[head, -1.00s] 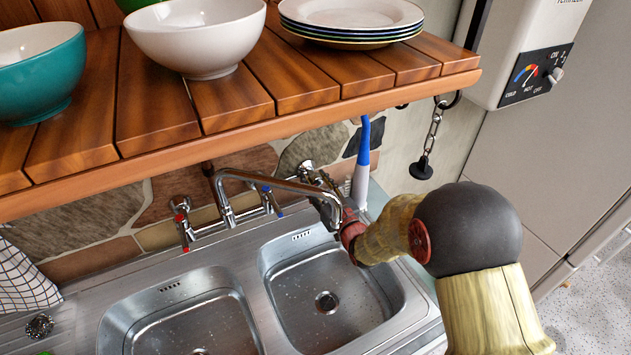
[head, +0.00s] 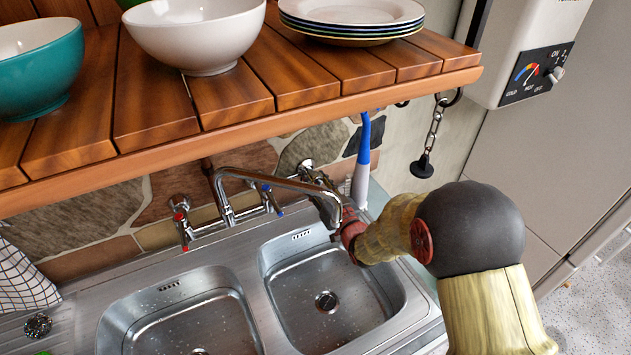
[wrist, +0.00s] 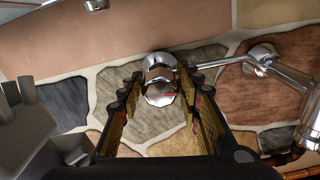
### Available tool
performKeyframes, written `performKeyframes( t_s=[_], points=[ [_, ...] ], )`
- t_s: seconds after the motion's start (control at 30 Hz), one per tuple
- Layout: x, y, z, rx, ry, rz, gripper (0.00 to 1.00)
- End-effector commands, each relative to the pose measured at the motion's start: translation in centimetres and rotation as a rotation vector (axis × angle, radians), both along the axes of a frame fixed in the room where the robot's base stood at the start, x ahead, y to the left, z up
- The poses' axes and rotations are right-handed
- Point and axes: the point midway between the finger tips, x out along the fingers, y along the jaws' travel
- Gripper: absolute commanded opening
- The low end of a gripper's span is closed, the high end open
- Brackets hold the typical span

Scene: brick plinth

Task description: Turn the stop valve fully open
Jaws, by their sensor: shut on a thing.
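The stop valve is a chrome fitting on the stone wall behind the sink, and it shows in the wrist view (wrist: 160,88) with a small red mark on its front. In the head view, only its chrome upper part (head: 308,166) shows, below the shelf and behind the tap spout. My gripper (wrist: 161,84) has one finger on each side of the valve and is shut on it. In the head view, my gripper (head: 322,186) reaches to the wall and is partly hidden by the spout. The handle's turn angle is hard to tell.
The mixer tap (head: 225,212) and its long spout are close to my gripper. The wooden shelf (head: 240,150) with bowls and plates overhangs. A steel double sink (head: 265,275) lies below, and a plug hangs on a chain (head: 434,130).

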Motion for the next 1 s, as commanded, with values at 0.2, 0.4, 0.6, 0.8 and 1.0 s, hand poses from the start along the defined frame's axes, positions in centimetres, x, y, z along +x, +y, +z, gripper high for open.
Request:
performKeyframes(
  t_s=[0.2, 0.4, 0.6, 0.8, 1.0],
  points=[
    [-0.01, 0.05, -0.06, 0.18, 0.074, 0.0, 0.09],
    [-0.03, 0.09, 0.01, 0.356, 0.148, 0.0, 0.09],
    [-0.05, 0.11, 0.01, 0.532, 0.223, 0.0, 0.09],
    [-0.03, 0.13, 0.14, 0.707, 0.295, -0.001, 0.09],
    [-0.05, 0.15, 0.16, 0.881, 0.369, 0.0, 0.09]
  ],
)
